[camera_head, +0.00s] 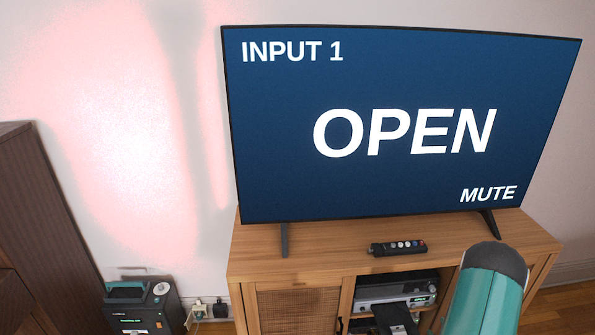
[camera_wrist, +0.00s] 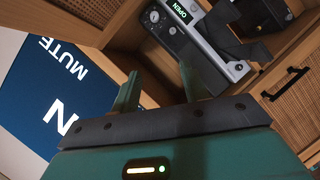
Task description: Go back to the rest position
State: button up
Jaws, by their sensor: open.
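My gripper (camera_wrist: 160,70) is open in the wrist view, its two teal fingers apart with nothing between them. It is close in front of the wooden TV cabinet. A silver and black media player (camera_wrist: 190,42), tilted in this view, shows "OPEN" on its small display beyond the fingers. In the head view the media player (camera_head: 396,288) sits in the cabinet's middle bay, and a dark part sticks out from its front. My teal arm covers the cabinet's right front there, and my gripper's fingers cannot be made out.
A large TV (camera_head: 400,190) on the wooden cabinet (camera_head: 300,268) reads "INPUT 1", "OPEN" and "MUTE". A remote (camera_head: 398,247) lies on the cabinet top. A black and teal machine (camera_head: 140,310) stands at the lower left, beside a wall outlet and a dark brown cabinet (camera_head: 45,215).

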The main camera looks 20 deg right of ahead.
jog(key=w+a+r, duration=0.2)
jog(key=w+r, duration=0.5)
jog(key=r, duration=0.1)
jog(key=w+a+r+m+g+y, duration=0.2)
jog(key=w+a+r, duration=0.1)
jog(key=a+r, duration=0.5)
jog(key=w+a+r+m+g+y, duration=0.1)
jog(key=w+a+r, duration=0.1)
jog(key=a+r, duration=0.6)
jog(key=s+a+r+m+y, duration=0.1)
jog(key=s+a+r, duration=0.2)
jog(key=a+r, duration=0.45)
jog(key=s+a+r+g+y, duration=0.1)
jog(key=s+a+r, duration=0.2)
jog(key=s+a, duration=0.2)
jog(key=s+a+r+m+g+y, duration=0.1)
jog(key=s+a+r, duration=0.2)
jog(key=s+a, duration=0.3)
jog(key=s+a+r+g+y, duration=0.1)
jog(key=s+a+r+g, duration=0.1)
jog(key=s+a, duration=0.4)
jog(key=shift+s+r+m+y, duration=0.3)
jog(key=shift+s+r+m, duration=0.1)
jog(key=shift+s+r, duration=0.2)
